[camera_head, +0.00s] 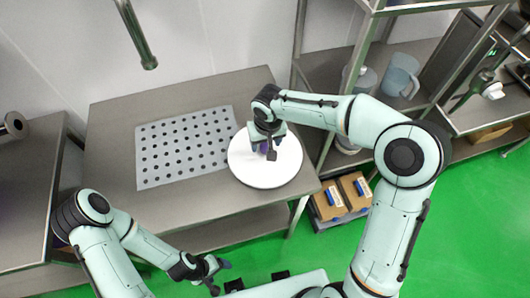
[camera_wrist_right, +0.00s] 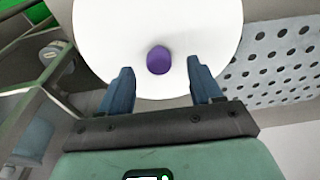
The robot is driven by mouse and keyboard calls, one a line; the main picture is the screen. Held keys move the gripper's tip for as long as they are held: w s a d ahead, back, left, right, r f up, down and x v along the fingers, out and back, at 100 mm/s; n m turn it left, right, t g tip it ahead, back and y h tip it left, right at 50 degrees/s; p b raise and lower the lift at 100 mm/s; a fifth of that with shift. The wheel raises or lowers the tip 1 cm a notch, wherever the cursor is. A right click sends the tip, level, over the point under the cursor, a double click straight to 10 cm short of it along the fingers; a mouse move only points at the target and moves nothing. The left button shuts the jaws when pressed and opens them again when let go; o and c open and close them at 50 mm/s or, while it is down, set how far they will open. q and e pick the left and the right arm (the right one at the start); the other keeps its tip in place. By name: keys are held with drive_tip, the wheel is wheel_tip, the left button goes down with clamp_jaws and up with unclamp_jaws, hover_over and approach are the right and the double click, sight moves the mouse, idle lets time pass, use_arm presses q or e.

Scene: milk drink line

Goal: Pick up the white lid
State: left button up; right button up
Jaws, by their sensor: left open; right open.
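The white lid (camera_head: 265,172) is a round disc lying on the right part of the steel table (camera_head: 120,113). It also shows in the right wrist view (camera_wrist_right: 205,22), with a purple knob (camera_wrist_right: 159,60) at its middle. My right gripper (camera_head: 268,150) is over the lid's middle, open and empty. In the right wrist view its two blue fingers (camera_wrist_right: 163,88) are spread on either side of the knob, which lies a little beyond the fingertips. In the head view the knob is mostly hidden by the gripper. My left gripper (camera_head: 219,274) is open and empty, low in front of the table.
A perforated grey mat (camera_head: 185,146) lies on the table left of the lid. A steel shelf (camera_head: 322,70) with clear jugs (camera_head: 400,76) stands at the right. Boxes (camera_head: 340,197) sit low beside the table. A metal pipe (camera_head: 138,38) hangs above the table's back.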

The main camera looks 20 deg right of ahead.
sight(265, 146)
drive_tip(key=f, duration=0.2)
drive_tip(key=w+f, duration=0.1)
drive_tip(key=f, duration=0.1)
drive_tip(key=shift+w+d+f, duration=0.1)
drive_tip(key=shift+w+f, duration=0.1)
drive_tip(key=shift+f, duration=0.1)
drive_tip(key=shift+s, duration=0.1)
drive_tip(key=shift+r, duration=0.1)
clamp_jaws()
